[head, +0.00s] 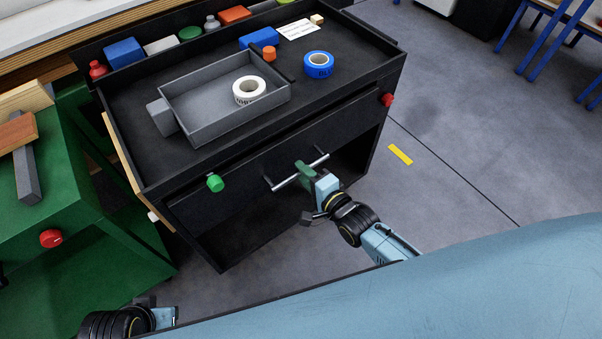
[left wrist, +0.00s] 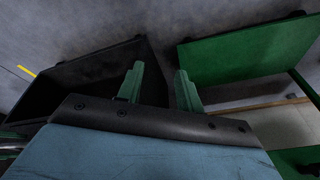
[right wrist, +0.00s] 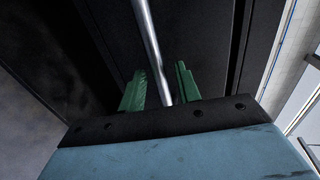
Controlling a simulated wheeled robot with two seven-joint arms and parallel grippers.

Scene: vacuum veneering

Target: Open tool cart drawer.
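The black tool cart (head: 120,107) stands ahead of me. Its drawer front (head: 240,187) looks flush with the cart body, above an open lower bay. A metal bar handle (head: 285,182) runs along the drawer front. My right gripper (head: 304,170) is at the handle, and in the right wrist view the bar (right wrist: 150,40) passes between its two green fingers (right wrist: 160,76), which stand apart with visible gaps. My left gripper (head: 163,304) is low at the left, away from the handle; in the left wrist view its fingers (left wrist: 158,70) are open and empty.
On the cart top are a grey tray (head: 190,133) holding a white tape roll (head: 240,98), and a blue tape roll (head: 318,72). A green cabinet (head: 100,210) stands close at the cart's left.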

